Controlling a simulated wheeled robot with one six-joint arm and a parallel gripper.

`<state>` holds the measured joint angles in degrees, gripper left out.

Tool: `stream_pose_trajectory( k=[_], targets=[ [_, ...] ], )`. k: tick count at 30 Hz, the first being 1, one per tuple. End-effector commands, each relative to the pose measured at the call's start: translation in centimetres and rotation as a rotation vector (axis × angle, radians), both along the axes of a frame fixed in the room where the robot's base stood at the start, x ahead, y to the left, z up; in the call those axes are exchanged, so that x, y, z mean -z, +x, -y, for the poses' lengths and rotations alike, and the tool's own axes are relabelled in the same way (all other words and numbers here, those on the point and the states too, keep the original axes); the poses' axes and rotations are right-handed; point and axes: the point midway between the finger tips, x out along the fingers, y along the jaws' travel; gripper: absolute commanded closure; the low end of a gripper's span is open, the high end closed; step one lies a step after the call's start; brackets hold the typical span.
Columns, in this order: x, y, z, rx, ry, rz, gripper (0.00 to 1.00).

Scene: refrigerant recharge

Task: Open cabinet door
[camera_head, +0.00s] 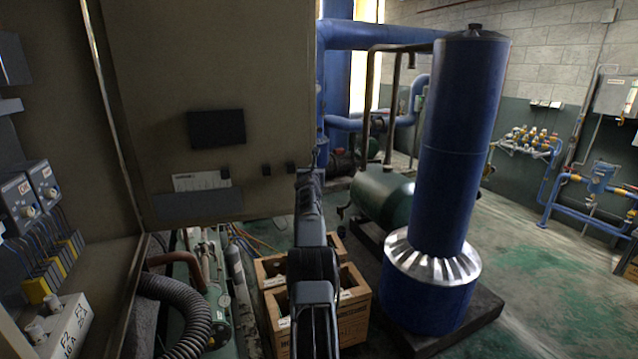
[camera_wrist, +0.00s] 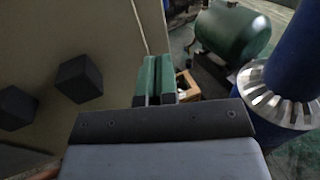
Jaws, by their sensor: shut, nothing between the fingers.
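The cabinet door (camera_head: 205,70) is a large beige panel standing swung open in the head view, with the cabinet (camera_head: 60,110) interior exposed at its left. A dark rectangle, a pale label and small black blocks are on its visible face. My gripper (camera_head: 315,155) is at the right edge of the door; whether it touches the door cannot be told. In the wrist view, my gripper's green fingers (camera_wrist: 155,65) are together and empty, beside the door (camera_wrist: 100,35) on the left, which carries two black blocks.
Inside the cabinet are switches (camera_head: 30,195) and yellow terminals (camera_head: 55,268). A tall blue cylinder (camera_head: 460,150) and a green tank (camera_head: 383,197) stand to the right. Green floor (camera_head: 550,280) is open farther right.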

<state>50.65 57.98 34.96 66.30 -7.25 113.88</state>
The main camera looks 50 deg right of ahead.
Motion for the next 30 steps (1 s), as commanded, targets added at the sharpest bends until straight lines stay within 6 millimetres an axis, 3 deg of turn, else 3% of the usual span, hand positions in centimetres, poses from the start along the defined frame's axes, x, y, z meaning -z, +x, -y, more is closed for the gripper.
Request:
stream_pose_trajectory(
  k=[7, 21, 30],
  targets=[
    [0.9, -1.8, -1.5, 0.003, -0.002, 0.002, 1.0],
    [0.6, -7.4, -5.8, 0.007, -0.003, 0.002, 1.0],
    [0.2, -9.5, -7.7, 0.005, -0.001, 0.001, 1.0]
  ],
)
